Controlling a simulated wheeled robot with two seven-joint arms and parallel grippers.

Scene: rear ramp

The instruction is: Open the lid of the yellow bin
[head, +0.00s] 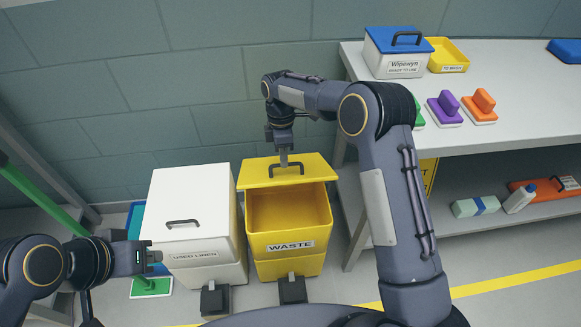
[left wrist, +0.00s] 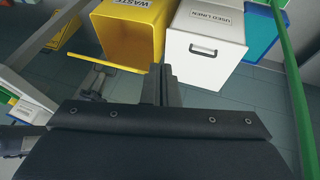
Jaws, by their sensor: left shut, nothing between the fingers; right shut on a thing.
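The yellow bin (head: 290,266), labelled WASTE, stands on the floor in the middle of the head view. Its yellow lid (head: 312,169) is raised at the back, and the inside of the bin shows in front of it. My right gripper (head: 284,164) is shut on the lid's handle (head: 288,171) from above. The open bin also shows in the left wrist view (left wrist: 131,42). My left gripper (head: 157,257) is shut and empty, in front of the white bin's left side and apart from the yellow bin; its fingers show in the left wrist view (left wrist: 164,72).
A white USED LINEN bin (head: 193,212) stands shut, left of the yellow one. Dark pedals (head: 292,289) stick out in front of both bins. A grey bench (head: 480,130) with a blue-lidded box (head: 398,62) and colored brushes stands at the right.

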